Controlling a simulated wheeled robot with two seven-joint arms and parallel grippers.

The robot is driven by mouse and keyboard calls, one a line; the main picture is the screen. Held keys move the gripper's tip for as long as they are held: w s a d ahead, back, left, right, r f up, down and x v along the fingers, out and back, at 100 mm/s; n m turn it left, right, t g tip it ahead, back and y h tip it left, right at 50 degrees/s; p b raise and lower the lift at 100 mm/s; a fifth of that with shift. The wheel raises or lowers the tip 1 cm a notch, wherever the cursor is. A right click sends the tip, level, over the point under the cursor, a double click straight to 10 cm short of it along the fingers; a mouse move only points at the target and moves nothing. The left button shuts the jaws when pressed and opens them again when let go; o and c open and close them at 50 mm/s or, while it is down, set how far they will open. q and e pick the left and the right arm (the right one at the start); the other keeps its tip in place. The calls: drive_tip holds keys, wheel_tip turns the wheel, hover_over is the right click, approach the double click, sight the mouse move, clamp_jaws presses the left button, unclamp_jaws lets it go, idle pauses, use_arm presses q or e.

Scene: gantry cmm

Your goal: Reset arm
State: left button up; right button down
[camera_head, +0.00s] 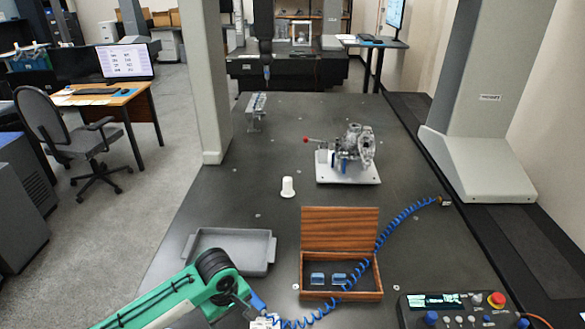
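A green and white arm (190,292) with a black joint comes in from the lower left; I take it to be my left arm. It reaches over the near edge of the grey tray. Its far end bends down toward the bottom edge of the picture, beside a blue part (257,302) and a white label. I cannot make out any gripper fingers there. My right arm and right gripper do not show.
The table carries a grey tray (262,248), an open wooden box (340,224) with blue pieces, a white cone-shaped piece (288,187), a metal casting on a white plate (351,176), a coiled blue hose (400,217) and a control panel (458,311). Gantry columns (203,80) flank it.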

use_arm(q)
drive_tip(key=s+d+f+m+t+h, duration=0.1)
drive_tip(key=s+d+m+t+h, duration=0.2)
drive_tip(key=s+m, duration=0.5)
drive_tip(key=s+a+m+y, duration=0.2)
drive_tip(key=s+a+y, duration=0.1)
drive_tip(key=s+a, duration=0.95)
wheel_tip(320, 180, down, 30)
drive_tip(key=s+d+g, duration=0.1)
drive_tip(key=s+d, duration=0.1)
drive_tip(key=s+a+f, duration=0.2)
drive_tip(key=s+f, duration=0.7)
drive_tip(key=f, duration=0.1)
drive_tip(key=s+a+f+g, duration=0.1)
drive_tip(key=s+f, duration=0.8)
drive_tip(key=shift+s+a+f, duration=0.35)
drive_tip(key=shift+a, duration=0.05)
